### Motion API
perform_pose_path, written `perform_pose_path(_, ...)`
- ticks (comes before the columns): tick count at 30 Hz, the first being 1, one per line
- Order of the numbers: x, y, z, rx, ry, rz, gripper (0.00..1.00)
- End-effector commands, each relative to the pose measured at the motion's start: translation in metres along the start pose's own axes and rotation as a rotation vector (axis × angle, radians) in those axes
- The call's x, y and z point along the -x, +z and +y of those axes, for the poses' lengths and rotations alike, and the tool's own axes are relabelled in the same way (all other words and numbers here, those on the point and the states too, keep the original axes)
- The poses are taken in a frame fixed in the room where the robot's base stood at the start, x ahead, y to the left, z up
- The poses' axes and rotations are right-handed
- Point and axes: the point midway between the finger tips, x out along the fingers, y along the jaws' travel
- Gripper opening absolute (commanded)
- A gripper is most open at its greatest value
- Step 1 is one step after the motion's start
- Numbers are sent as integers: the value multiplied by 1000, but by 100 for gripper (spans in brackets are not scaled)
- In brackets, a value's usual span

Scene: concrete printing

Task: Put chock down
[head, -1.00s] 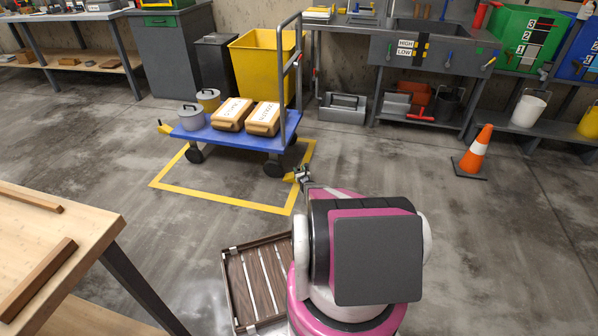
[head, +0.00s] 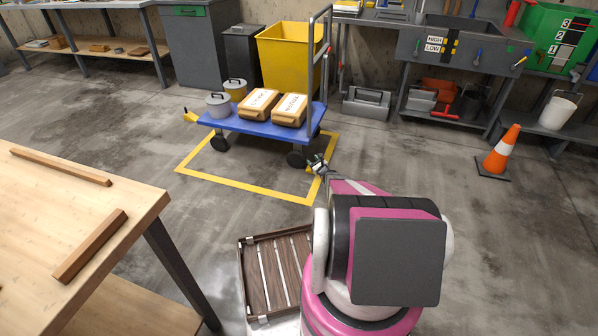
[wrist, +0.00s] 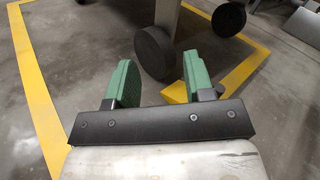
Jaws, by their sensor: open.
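A small yellow piece, which looks like the chock (wrist: 176,93), is partly visible between my fingers in the wrist view, beside the trolley's dark wheel (wrist: 153,52). I cannot tell whether it touches the wheel. In the head view the yellow chock (head: 311,169) shows low by the near right wheel (head: 297,158). My gripper (wrist: 158,64) is open, its two green fingers spread on either side of the chock. It also shows in the head view (head: 319,164), small and partly blended with the chock.
Yellow floor tape (head: 240,185) outlines the trolley's spot. A wooden workbench (head: 95,225) stands at the left, and a brown slatted tray (head: 262,275) lies beside my base. An orange cone (head: 502,150) stands at the right. The floor between is clear.

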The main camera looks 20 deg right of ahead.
Motion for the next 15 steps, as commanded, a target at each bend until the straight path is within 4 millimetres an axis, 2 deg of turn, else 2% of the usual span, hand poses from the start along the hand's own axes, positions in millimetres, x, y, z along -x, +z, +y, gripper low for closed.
perform_pose_path(1,8,40,21,73,70,-8,48)
perform_pose_path(6,26,139,88,352,341,-37,48)
perform_pose_path(9,48,192,130,531,514,-55,48)
perform_pose_path(11,65,220,152,638,617,-67,48)
perform_pose_path(15,112,279,199,885,857,-90,48)
